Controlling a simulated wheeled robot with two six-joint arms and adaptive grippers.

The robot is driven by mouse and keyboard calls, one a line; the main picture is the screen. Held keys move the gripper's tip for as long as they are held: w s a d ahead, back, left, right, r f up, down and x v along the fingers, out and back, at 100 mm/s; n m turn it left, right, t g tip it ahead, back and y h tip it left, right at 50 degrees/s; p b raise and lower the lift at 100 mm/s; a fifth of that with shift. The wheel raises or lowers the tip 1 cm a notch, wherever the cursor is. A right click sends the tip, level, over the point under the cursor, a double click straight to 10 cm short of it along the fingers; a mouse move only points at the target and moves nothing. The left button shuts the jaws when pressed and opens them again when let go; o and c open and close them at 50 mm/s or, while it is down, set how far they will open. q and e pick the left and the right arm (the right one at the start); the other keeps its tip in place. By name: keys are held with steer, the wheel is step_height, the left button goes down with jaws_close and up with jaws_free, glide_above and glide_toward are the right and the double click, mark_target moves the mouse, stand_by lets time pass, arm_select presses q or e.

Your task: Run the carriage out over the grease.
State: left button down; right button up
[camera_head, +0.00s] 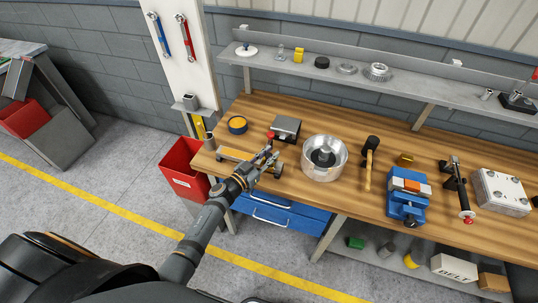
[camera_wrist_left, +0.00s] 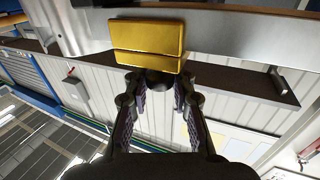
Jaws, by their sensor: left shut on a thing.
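My left gripper (camera_head: 267,156) is at the left end of the bench, beside a low grey device with a yellow strip (camera_head: 236,154). In the left wrist view, a yellow block (camera_wrist_left: 148,38), which looks like the carriage, sits against a long grey bar (camera_wrist_left: 235,38). The fingers of my left gripper (camera_wrist_left: 160,82) are around a dark round knob (camera_wrist_left: 160,77) at the block's edge, shut on it. A round dark tin with orange contents (camera_head: 238,124), perhaps the grease, stands behind the device, apart from the gripper. My right gripper is not in view.
A grey box (camera_head: 286,127) with a red knob beside it stands behind the gripper. A round metal housing (camera_head: 324,158) stands to the right, then a mallet (camera_head: 369,160) and a blue vise (camera_head: 406,195). A red bin (camera_head: 185,170) is off the bench's left end.

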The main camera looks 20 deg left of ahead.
arm_select(q)
steer(key=a, duration=1.2)
steer(key=shift+w+a+f+b, duration=0.2)
steer(key=shift+w+a+b, duration=0.05)
steer(key=shift+w+b, duration=0.1)
steer(key=shift+s, duration=0.1)
steer(key=c, duration=1.6)
jaws_free()
steer(key=o, duration=0.5)
steer(key=shift+s+r, duration=0.15)
steer(key=v, duration=1.2)
